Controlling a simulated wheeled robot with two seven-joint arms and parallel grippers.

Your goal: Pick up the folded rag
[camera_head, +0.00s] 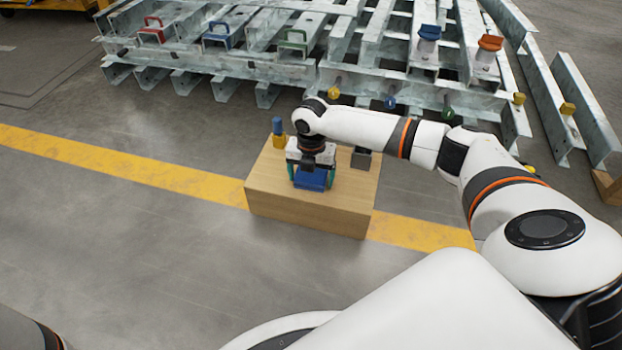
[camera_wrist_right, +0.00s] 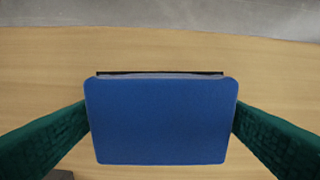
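The folded rag (camera_head: 311,180) is a blue, flat, rounded rectangle at the top of the wooden box (camera_head: 305,218). In the right wrist view the rag (camera_wrist_right: 161,122) fills the middle of the picture. My right gripper (camera_head: 311,178) points down over it, with one green finger at each side. In the wrist view both fingers meet the rag's side edges with no visible gap, so it looks shut on the rag. The fingertips are hidden by the rag. I cannot tell whether the rag is clear of the wood. My left gripper is out of view.
A blue-and-yellow piece (camera_head: 278,132) stands at the box's back left corner. A dark grey block (camera_head: 361,158) is at its back right. Behind is a rack of metal beams (camera_head: 290,70) bearing coloured handles. The floor left of the box is clear.

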